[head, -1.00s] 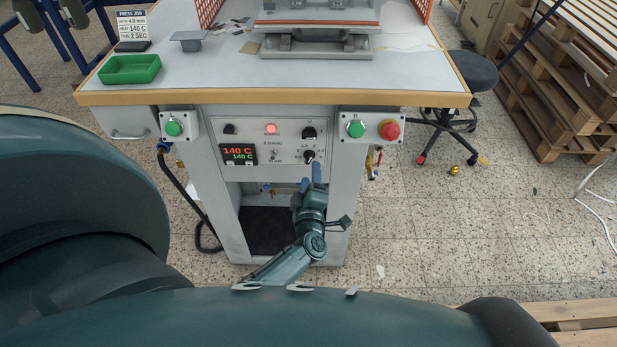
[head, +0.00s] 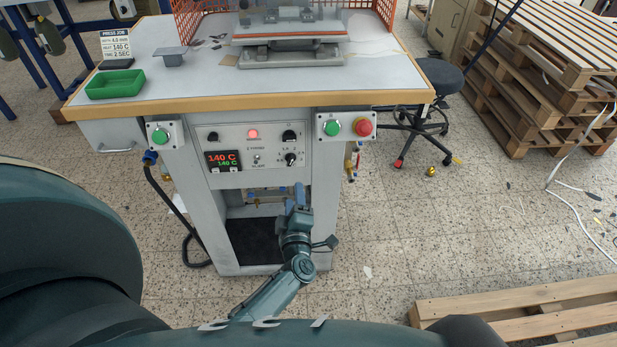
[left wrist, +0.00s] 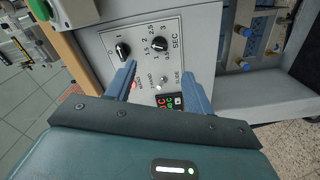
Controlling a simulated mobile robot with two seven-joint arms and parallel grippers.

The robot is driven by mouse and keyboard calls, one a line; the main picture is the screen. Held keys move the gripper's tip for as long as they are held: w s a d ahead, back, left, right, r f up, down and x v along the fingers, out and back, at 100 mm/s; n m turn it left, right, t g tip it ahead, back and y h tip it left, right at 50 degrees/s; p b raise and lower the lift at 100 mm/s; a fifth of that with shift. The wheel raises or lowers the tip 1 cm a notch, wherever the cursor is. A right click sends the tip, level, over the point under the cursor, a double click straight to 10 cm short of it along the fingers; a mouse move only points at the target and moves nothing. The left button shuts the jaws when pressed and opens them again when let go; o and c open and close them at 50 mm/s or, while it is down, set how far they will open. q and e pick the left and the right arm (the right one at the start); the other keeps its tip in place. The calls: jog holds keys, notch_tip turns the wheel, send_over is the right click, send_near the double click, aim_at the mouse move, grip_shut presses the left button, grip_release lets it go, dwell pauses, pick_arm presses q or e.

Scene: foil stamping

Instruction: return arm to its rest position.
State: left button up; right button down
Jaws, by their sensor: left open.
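My left gripper (head: 299,197) is in front of the press cabinet, just below the control panel (head: 228,139), and apart from it. In the left wrist view its two blue-grey fingers (left wrist: 160,82) are spread, with nothing between them. Beyond them, that view shows the panel with a black pointer knob (left wrist: 123,49) and a numbered SEC dial (left wrist: 158,43). In the head view the panel has a lit red lamp (head: 253,134) and a display (head: 223,161) reading 140 C. My right gripper is not in view.
Green buttons (head: 160,138) flank the panel, with a red stop button (head: 363,127) at right. The wooden bench edge (head: 250,105) juts above my gripper. A stool (head: 438,76) and stacked pallets (head: 535,80) stand right. Another pallet (head: 520,310) lies lower right.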

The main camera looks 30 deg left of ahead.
pick_arm(q)
jog(key=s+d+r+m+g+h+p, duration=0.1)
jog(key=s+d+m+g+h, duration=0.1)
jog(key=s+d+m+h, duration=0.4)
jog(key=s+d+r+m+g+h+p, duration=0.1)
jog(key=s+d+m+h, duration=0.5)
jog(key=s+m, duration=0.8)
jog(key=d+r+m+g, duration=0.1)
jog(key=m, duration=0.1)
jog(key=shift+d+m+g+h+p, duration=0.3)
jog(key=shift+g+p, duration=0.1)
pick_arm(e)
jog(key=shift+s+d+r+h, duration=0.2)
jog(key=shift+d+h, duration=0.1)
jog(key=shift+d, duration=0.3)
pick_arm(q)
jog(key=shift+r, duration=0.1)
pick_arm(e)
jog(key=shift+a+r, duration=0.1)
